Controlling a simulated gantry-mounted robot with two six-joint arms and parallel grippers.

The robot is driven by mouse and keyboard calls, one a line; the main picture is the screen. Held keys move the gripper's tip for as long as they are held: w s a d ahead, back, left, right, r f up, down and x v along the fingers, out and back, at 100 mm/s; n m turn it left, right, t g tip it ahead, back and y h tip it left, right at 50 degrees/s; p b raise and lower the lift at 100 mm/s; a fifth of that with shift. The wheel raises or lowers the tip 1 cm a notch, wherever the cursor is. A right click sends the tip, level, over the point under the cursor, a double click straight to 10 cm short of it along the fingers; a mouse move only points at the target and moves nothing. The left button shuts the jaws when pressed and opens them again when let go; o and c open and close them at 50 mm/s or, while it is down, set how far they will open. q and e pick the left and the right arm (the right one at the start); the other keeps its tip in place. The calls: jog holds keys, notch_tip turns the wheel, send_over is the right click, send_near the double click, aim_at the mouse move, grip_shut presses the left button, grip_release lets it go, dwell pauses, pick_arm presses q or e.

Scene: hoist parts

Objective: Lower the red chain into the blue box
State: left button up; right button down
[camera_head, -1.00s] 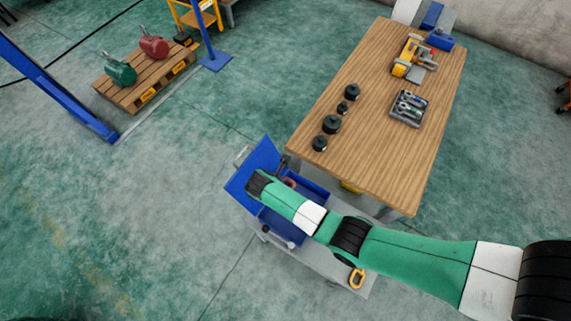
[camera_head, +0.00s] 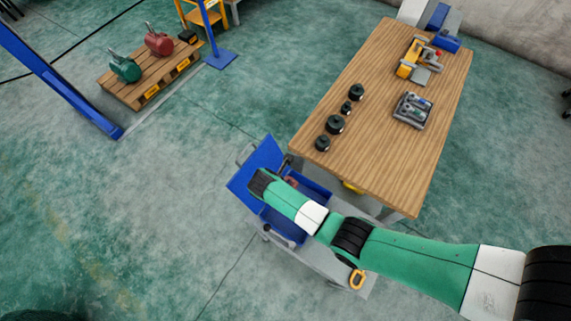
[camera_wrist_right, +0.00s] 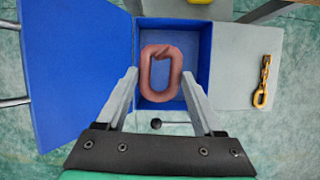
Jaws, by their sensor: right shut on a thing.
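The blue box (camera_wrist_right: 206,50) stands open, its lid (camera_wrist_right: 75,70) swung out to the left in the right wrist view. In the head view the box (camera_head: 316,189) is partly hidden under my right arm. A red chain link (camera_wrist_right: 147,78) is between the two fingers of my right gripper (camera_wrist_right: 160,74), which is shut on it. The link is over the box opening; its height above the floor of the box is unclear. In the head view a bit of red chain (camera_head: 291,182) shows beside my right wrist. My left gripper is not in view.
A yellow chain (camera_wrist_right: 262,85) lies on the grey surface right of the box. A wooden table (camera_head: 370,150) with several black weights, a tool tray (camera_head: 413,110) and a yellow hoist part (camera_head: 412,60) stands close behind. A pallet (camera_head: 150,80) is far left.

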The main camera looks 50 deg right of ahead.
notch_tip(320, 180, down, 17)
jog(key=b, duration=1.4)
jog(key=shift+b, duration=0.3)
dwell(0.3)
jog(key=shift+f, duration=0.1)
grip_release()
jog(key=p+v, duration=0.4)
jog(key=v, duration=0.7)
jog(key=shift+r, duration=0.35)
dwell(0.3)
